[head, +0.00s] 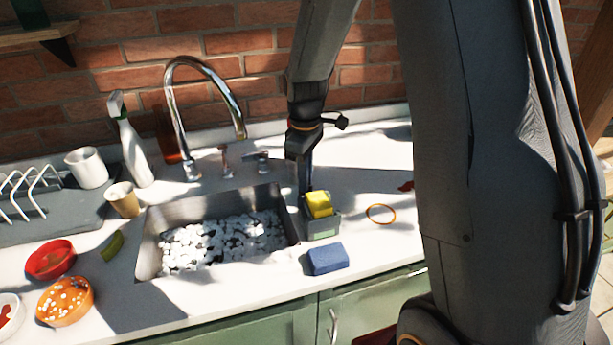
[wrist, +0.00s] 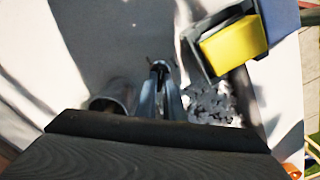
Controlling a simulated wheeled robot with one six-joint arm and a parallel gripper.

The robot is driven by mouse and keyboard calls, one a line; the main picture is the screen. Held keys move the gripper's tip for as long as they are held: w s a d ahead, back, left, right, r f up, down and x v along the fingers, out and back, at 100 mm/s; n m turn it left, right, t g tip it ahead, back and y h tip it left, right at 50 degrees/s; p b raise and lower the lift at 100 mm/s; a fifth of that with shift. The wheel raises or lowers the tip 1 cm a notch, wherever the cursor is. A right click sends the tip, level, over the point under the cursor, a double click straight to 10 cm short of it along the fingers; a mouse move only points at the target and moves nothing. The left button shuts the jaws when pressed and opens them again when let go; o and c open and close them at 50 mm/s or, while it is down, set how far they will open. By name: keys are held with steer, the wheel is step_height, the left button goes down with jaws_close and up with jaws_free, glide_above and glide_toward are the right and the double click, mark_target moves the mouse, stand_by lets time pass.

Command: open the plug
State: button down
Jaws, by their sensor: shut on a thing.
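My gripper (head: 305,188) points down just behind the grey sponge caddy at the sink's back right corner. In the wrist view its narrow fingers (wrist: 160,84) close together on a small dark knob-like piece, too small and shaded to identify. The steel sink (head: 148,250) is filled with white foam or pebble-like lumps (head: 220,240), which also show in the wrist view (wrist: 212,104). No plug shows; the sink's bottom is hidden under the white lumps.
The caddy (head: 322,228) holds a yellow sponge (head: 318,204), close to my gripper. A blue sponge (head: 327,258) lies in front. The tall chrome tap (head: 180,110) stands behind the sink.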

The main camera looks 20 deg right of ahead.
steer(key=n+p, duration=0.1)
steer(key=n, duration=0.3)
steer(key=shift+n, duration=1.9)
steer(key=shift+p, duration=0.3)
steer(key=c, duration=1.9)
jaws_free()
steer(key=shift+o, duration=0.2)
